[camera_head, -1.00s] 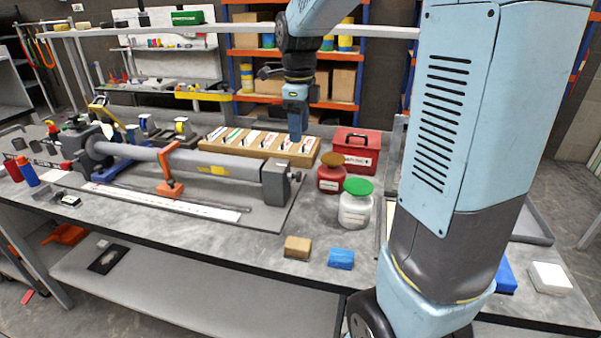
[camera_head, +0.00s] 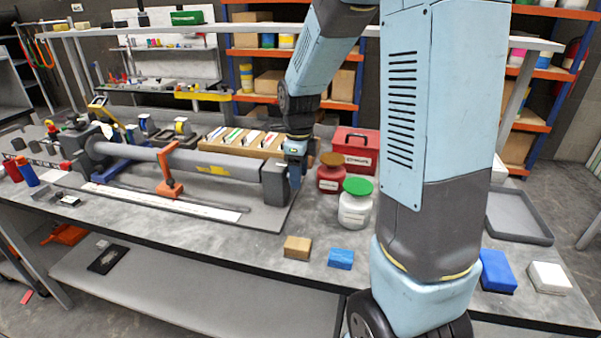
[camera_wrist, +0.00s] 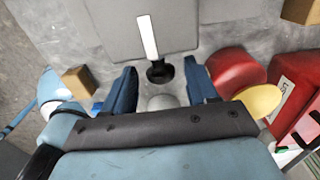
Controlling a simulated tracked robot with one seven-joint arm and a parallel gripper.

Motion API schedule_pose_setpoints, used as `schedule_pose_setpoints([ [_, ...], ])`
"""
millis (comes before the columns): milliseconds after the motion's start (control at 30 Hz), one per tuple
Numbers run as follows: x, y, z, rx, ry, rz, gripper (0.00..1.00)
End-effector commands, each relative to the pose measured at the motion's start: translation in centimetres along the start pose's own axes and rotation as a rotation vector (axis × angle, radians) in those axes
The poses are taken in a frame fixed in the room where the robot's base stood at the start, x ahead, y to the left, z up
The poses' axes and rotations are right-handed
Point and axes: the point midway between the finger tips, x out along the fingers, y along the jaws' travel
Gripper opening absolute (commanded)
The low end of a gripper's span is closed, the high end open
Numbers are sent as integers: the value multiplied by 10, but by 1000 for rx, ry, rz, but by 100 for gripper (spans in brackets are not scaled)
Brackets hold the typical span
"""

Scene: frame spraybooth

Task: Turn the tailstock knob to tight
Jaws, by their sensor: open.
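The grey tailstock block (camera_head: 275,184) stands at the right end of the long grey tube on the bench. My gripper (camera_head: 294,184) hangs at the block's right side and hides the knob in the head view. In the wrist view a black knob (camera_wrist: 160,73) shows beside a grey surface with a white strip. My open gripper (camera_wrist: 161,88) has one blue finger to the left of the knob and one to the right. The knob lies near the middle of the gap, with space on both sides. I cannot tell whether the fingertips reach its depth. No contact shows.
A red jar (camera_head: 330,178) and a green-lidded white jar (camera_head: 355,210) stand close right of my gripper, before a red toolbox (camera_head: 356,157). A wooden rack (camera_head: 240,147) is behind the tube. A tan block (camera_head: 297,247) and blue block (camera_head: 341,259) lie near the front edge.

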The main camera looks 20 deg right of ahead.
Motion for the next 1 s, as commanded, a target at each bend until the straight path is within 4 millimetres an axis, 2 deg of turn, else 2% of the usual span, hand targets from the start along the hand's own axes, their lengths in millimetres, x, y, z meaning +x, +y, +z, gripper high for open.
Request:
schedule_pose_setpoints([
  [267,2,0,0,0,0,0,58],
  [833,1,1,0,-1,0,1,5],
  [867,1,-4,-7,3,0,1,3],
  [1000,1,0,-1,-2,1,6,3],
])
